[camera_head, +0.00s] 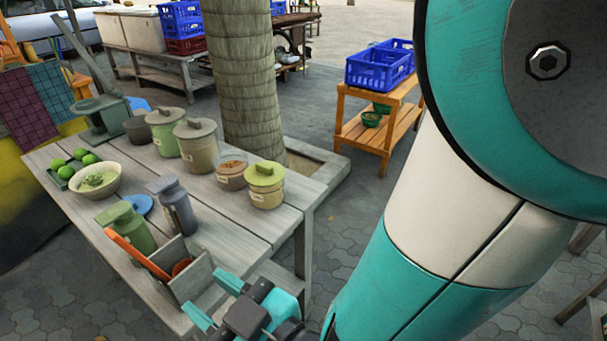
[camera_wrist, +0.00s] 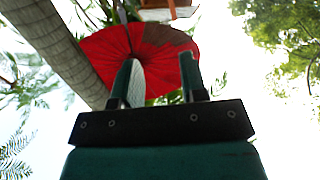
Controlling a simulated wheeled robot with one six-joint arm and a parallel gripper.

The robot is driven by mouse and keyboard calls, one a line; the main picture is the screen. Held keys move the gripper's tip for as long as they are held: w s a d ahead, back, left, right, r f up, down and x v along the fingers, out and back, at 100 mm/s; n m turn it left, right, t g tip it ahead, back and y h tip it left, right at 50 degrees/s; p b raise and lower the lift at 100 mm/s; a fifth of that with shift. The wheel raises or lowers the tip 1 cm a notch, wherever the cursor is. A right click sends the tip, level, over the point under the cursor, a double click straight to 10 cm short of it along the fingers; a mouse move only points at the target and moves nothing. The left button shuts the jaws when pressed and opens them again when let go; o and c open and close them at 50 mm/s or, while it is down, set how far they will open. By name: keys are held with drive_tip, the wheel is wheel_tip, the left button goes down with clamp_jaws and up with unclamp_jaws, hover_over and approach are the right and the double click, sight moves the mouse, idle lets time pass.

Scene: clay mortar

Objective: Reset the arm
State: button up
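My arm, teal and white, fills the right side of the head view. My gripper (camera_head: 213,304) is at the bottom middle of the head view, close to the near right corner of the wooden table (camera_head: 225,215). Its teal fingers point left, beside the grey utensil box (camera_head: 190,275), with a gap between them. In the wrist view my gripper (camera_wrist: 160,80) points upward, its two fingers apart with nothing between them. Behind the fingers are a red umbrella (camera_wrist: 110,48), a trunk and foliage. Whether the gripper touches the box is not clear.
The table carries lidded jars (camera_head: 196,146), a bowl (camera_head: 95,180), green limes (camera_head: 80,156) and two bottles (camera_head: 173,207). A tree trunk (camera_head: 245,80) stands behind it. A wooden stand (camera_head: 378,132) holds blue crates (camera_head: 378,68).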

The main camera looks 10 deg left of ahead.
drive_tip(key=w+d+r+m+g+h+p, duration=0.3)
drive_tip(key=w+d+r+h, duration=0.2)
drive_tip(key=w+d+r, duration=0.35)
drive_tip(key=s+d+r+m+g+h+p, duration=0.1)
drive_tip(key=s+d+r+m+g+h, duration=0.1)
drive_tip(key=d, duration=0.9)
drive_tip(key=s+d+r+m+g+h+p, duration=0.1)
drive_tip(key=s+d+r+h, duration=0.3)
drive_tip(key=d, duration=0.6)
drive_tip(key=shift+d+r+m+g+h+p, duration=0.2)
drive_tip(key=shift+d+m+g+h+p, duration=0.25)
drive_tip(key=shift+m, duration=0.45)
